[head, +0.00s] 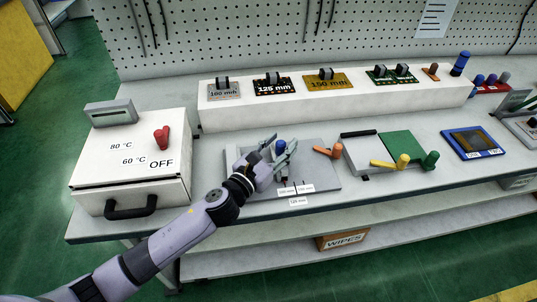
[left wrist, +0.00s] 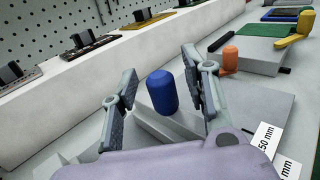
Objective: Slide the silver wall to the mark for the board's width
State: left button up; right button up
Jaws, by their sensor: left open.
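My left gripper (head: 274,154) is open over the grey plate (head: 324,178), its fingers on either side of a blue knob (head: 281,146). In the left wrist view the blue knob (left wrist: 162,91) stands upright between the open fingers (left wrist: 160,84), with visible space on both sides. A silver bar, apparently the wall (left wrist: 166,126), shows below the knob; my gripper hides much of it. White labels (head: 298,201) reading 100, 125 and 150 mm lie along the plate's front edge, with dark mark lines by them. My right gripper is not in view.
Boards marked 100 mm (head: 224,92), 125 mm (head: 274,88) and 150 mm (head: 328,83) sit on a white ledge (head: 300,107) behind. A white heater box (head: 130,165) is at left.

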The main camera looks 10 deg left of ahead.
pick_arm(q)
jog(key=v, duration=1.1)
jog(key=shift+s+a, duration=0.1)
